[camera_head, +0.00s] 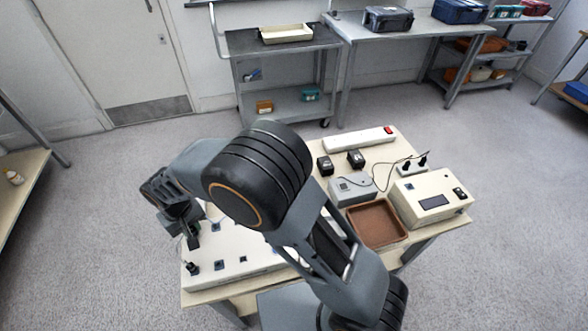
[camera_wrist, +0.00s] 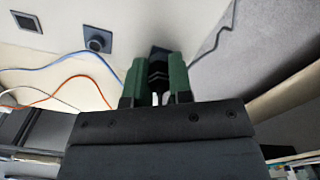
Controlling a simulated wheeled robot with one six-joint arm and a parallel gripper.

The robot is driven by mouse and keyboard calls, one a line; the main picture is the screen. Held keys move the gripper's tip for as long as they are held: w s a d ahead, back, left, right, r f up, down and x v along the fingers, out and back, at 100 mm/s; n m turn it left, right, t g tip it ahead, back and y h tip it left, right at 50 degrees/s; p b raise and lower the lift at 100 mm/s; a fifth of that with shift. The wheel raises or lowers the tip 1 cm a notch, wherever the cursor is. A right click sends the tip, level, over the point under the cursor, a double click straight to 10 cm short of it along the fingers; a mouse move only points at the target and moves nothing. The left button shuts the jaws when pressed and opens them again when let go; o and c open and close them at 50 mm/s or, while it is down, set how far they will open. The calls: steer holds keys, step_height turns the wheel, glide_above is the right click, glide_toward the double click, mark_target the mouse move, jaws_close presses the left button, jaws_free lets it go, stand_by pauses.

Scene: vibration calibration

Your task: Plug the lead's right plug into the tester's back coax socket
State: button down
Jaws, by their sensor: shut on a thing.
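My gripper (camera_head: 193,240) is at the left end of the table, low over a long cream panel (camera_head: 228,262) with several small square sockets. In the wrist view its green-padded fingers (camera_wrist: 157,80) are shut on a small dark plug (camera_wrist: 158,60), mostly hidden between them. Two dark sockets, one round in a square plate (camera_wrist: 97,40) and one square (camera_wrist: 27,21), show on a pale face left of the fingers. A dark plug-like piece (camera_head: 192,267) stands at the panel's front left. I cannot tell which socket is the back coax one.
Thin blue (camera_wrist: 62,62) and orange (camera_wrist: 62,88) leads run left of the fingers. A brown tray (camera_head: 377,224), a grey meter box (camera_head: 353,189), a cream instrument with a display (camera_head: 432,202) and a power strip (camera_head: 358,139) fill the right and back. My arm hides the table's middle.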

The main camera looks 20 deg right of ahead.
steer(key=shift+f, duration=0.15)
stand_by(0.3)
steer(key=m, duration=0.4)
steer(key=shift+m, duration=2)
steer(key=m, duration=0.4)
steer(key=c, duration=0.9)
jaws_free()
steer(key=shift+c, duration=0.2)
